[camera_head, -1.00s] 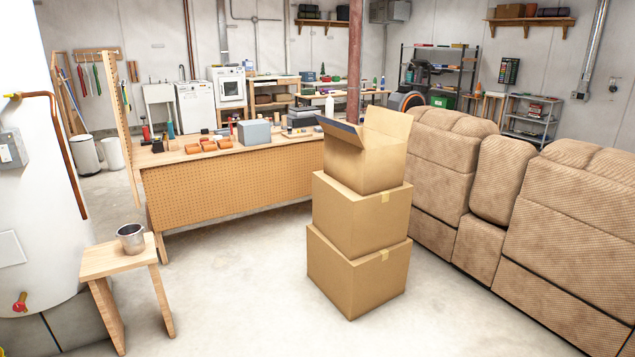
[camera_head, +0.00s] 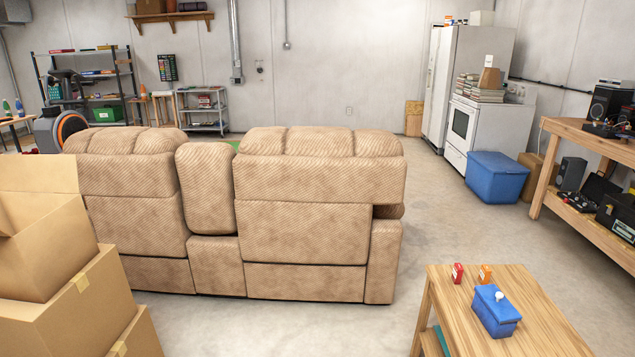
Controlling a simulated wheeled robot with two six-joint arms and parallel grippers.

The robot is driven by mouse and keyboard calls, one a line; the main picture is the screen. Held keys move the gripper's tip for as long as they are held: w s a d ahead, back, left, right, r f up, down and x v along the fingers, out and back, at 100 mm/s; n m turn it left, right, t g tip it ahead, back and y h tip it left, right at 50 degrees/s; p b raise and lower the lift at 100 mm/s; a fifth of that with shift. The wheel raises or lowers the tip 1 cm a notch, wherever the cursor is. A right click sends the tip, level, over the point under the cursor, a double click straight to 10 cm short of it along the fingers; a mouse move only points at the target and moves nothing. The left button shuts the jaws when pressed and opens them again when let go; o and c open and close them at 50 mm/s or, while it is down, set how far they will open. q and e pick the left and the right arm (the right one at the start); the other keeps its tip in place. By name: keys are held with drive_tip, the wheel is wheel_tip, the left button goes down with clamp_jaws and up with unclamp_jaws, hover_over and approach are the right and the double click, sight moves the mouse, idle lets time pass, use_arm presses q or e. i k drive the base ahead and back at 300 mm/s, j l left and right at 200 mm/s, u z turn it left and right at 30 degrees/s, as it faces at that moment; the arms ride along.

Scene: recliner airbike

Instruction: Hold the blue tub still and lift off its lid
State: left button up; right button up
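A small blue tub (camera_head: 496,324) stands on a wooden table at the lower right. Its blue lid (camera_head: 488,300) is on and has a white knob (camera_head: 499,296) on top. A larger blue bin (camera_head: 497,180), also with a blue top, stands on the floor farther back, in front of the white stove. I cannot tell from the picture alone which one the task means. Neither of my grippers shows in this view.
The wooden table (camera_head: 535,340) also holds a red box (camera_head: 457,273) and an orange box (camera_head: 486,274). A brown recliner sofa (camera_head: 305,220) fills the middle. Stacked cardboard boxes (camera_head: 60,310) stand at left. A workbench (camera_head: 590,215) is at right. Floor is open between sofa and table.

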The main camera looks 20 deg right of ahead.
sight(497, 331)
drive_tip(key=i+z, duration=0.2)
drive_tip(key=z, duration=0.25)
drive_tip(key=i+j+z, duration=0.1)
drive_tip(key=i+z, duration=0.15)
drive_tip(key=z, duration=0.2)
drive_tip(key=i+j+z, duration=0.15)
drive_tip(key=z, duration=0.3)
drive_tip(key=i+j+z, duration=0.2)
drive_tip(key=z, duration=0.25)
drive_tip(key=i+j+z, duration=0.15)
drive_tip(key=j+z, duration=0.15)
drive_tip(key=z, duration=0.15)
